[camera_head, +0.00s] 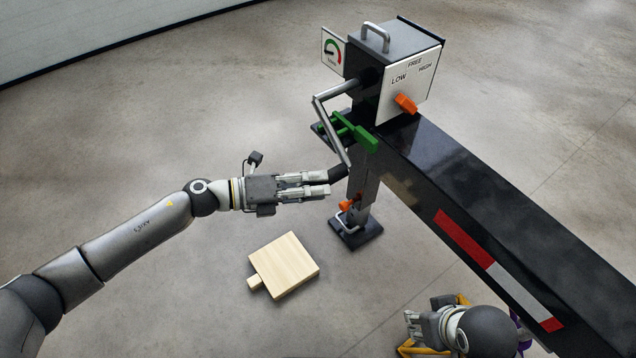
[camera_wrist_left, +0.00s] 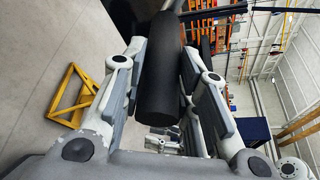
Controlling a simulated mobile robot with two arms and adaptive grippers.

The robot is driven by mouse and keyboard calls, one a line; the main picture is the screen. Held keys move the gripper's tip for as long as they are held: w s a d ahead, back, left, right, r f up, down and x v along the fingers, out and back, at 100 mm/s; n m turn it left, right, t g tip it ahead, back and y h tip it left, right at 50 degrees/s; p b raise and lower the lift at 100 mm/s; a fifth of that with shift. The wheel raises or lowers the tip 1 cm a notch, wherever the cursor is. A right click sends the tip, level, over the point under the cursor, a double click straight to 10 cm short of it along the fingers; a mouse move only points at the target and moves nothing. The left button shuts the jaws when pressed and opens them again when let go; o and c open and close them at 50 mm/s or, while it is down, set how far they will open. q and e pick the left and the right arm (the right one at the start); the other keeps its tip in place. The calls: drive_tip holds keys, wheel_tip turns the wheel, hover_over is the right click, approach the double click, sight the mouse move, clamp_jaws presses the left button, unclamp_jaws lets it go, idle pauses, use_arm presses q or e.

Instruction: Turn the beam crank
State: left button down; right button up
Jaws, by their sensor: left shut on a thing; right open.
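The beam crank (camera_head: 344,130) is a bent silver rod running from the dark gearbox (camera_head: 388,62) down to a black cylindrical grip (camera_head: 342,172). My left gripper (camera_head: 328,182) reaches in from the left, its fingertips at this grip. In the left wrist view the black grip (camera_wrist_left: 158,85) lies between the two fingers of my left gripper (camera_wrist_left: 160,65), which is shut on it. My right gripper (camera_head: 412,325) is low in the head view, below the beam and away from the crank. It is open, partly hidden by its own wrist.
The gearbox front has LOW, FREE and HIGH marks and an orange lever (camera_head: 405,103). The black beam (camera_head: 500,200) runs right. A wooden block (camera_head: 285,265) lies below. A yellow stand (camera_wrist_left: 76,95) shows left.

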use_arm(q)
drive_tip(key=shift+w+a+f+m+y+b, duration=0.15)
drive_tip(key=shift+w+a+f+m, duration=0.2)
drive_tip(key=shift+f, duration=0.25)
drive_tip(key=shift+w+a+f+m+y+b, duration=0.15)
drive_tip(key=shift+w+a+f+m, duration=0.15)
drive_tip(key=shift+f+m, duration=0.2)
drive_tip(key=c, duration=1.1)
unclamp_jaws()
drive_tip(key=shift+w, duration=0.1)
drive_tip(key=shift+c, duration=0.2)
drive_tip(key=v, duration=1.2)
drive_tip(key=shift+d, duration=0.1)
